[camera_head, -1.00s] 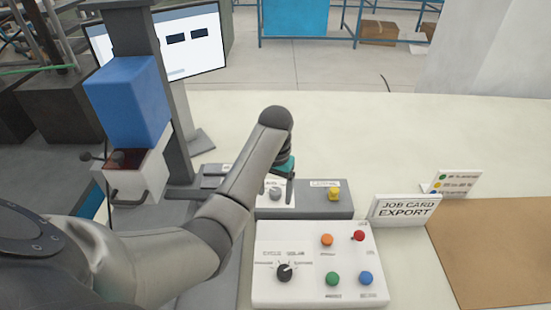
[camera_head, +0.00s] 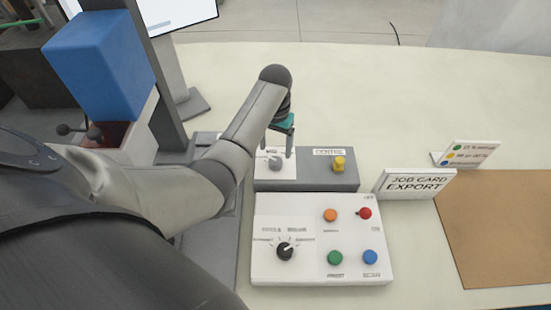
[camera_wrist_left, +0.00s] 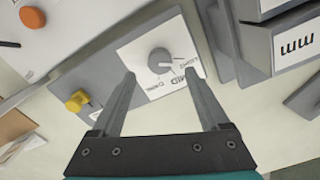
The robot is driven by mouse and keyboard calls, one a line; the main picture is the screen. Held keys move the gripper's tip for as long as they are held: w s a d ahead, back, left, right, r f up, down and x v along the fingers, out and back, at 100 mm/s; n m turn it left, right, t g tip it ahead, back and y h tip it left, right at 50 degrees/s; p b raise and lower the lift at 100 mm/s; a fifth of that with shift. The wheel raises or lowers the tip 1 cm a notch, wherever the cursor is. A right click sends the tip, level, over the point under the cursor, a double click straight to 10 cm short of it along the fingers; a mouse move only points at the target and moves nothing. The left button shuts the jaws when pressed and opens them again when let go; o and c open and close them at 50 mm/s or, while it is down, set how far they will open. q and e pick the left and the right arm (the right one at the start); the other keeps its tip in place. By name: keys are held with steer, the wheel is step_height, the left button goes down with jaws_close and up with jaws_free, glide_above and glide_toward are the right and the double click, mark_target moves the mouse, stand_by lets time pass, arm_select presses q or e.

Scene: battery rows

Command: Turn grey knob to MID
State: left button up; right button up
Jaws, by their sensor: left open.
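The grey knob (camera_head: 275,164) sits on a white plate (camera_wrist_left: 147,53) on a grey box, with the label MID on the plate. In the left wrist view the knob (camera_wrist_left: 160,60) shows between and beyond my fingertips, with a pointer line towards the printed words. My left gripper (camera_wrist_left: 160,78) is open and empty, its two fingers apart on either side of the knob in that view. I cannot tell whether they touch it. In the head view my left gripper (camera_head: 290,148) is just above and right of the knob. My right gripper is not in view.
A yellow knob (camera_head: 339,164) stands right of the grey knob on the same box. In front is a white panel (camera_head: 262,208) with a black knob (camera_head: 284,252) and several coloured buttons. The table behind is clear.

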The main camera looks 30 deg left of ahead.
mark_target(275, 160)
arm_select(q)
step_height(275, 160, down, 5)
steer(key=shift+f+b, duration=0.15)
steer(key=shift+b, duration=0.45)
steer(key=shift+c, duration=0.3)
jaws_close()
